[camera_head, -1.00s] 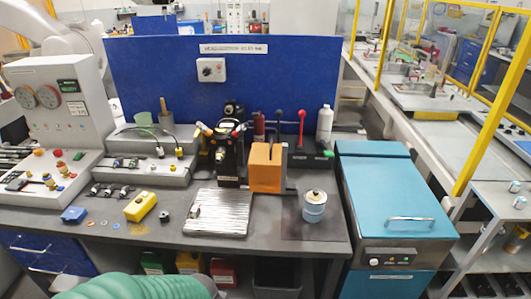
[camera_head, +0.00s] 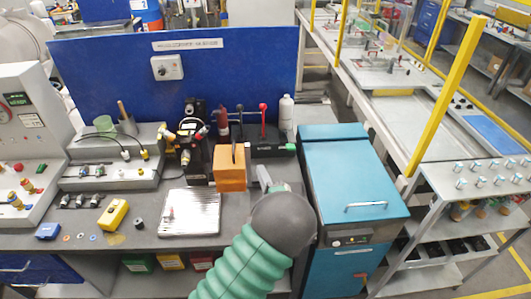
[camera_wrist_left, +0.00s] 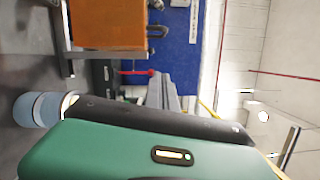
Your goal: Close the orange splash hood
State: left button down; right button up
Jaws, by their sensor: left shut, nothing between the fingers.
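The orange splash hood (camera_head: 230,172) is a box-like cover on the bench, beside the black machine (camera_head: 196,155). It also fills the upper left of the left wrist view (camera_wrist_left: 107,22). My left gripper (camera_head: 262,174) is just right of the hood in the head view, partly hidden behind my grey wrist. Its fingers show in the left wrist view (camera_wrist_left: 165,90), shut and empty. They look apart from the hood, though the exact gap is hard to judge. My right gripper is not in view.
A ribbed metal plate (camera_head: 188,213) lies in front of the hood. A white bottle (camera_head: 286,112) and red-knobbed lever (camera_head: 263,120) stand behind. A teal cabinet (camera_head: 345,175) is right.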

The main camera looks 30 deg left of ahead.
aim_at(241, 160)
pick_arm(q)
jog(key=w+a+p, duration=0.1)
jog(key=a, duration=0.2)
jog(key=w+a+p, duration=0.1)
jog(key=w+a, duration=0.1)
jog(key=a, duration=0.1)
jog(key=w+a+r+p, duration=0.1)
jog(key=w+a+p, duration=0.1)
jog(key=a, duration=0.2)
jog(key=shift+s+a, duration=0.2)
jog(key=shift+s, duration=0.15)
jog(key=shift+w+f, duration=0.1)
jog(key=shift+w, duration=0.1)
jog(key=s+a+b, duration=0.1)
jog(key=s+a, duration=0.3)
jog(key=a, duration=0.3)
jog(key=s+a+b, duration=0.1)
jog(key=s+a, duration=0.4)
jog(key=a, duration=0.3)
jog(key=shift+s, duration=0.25)
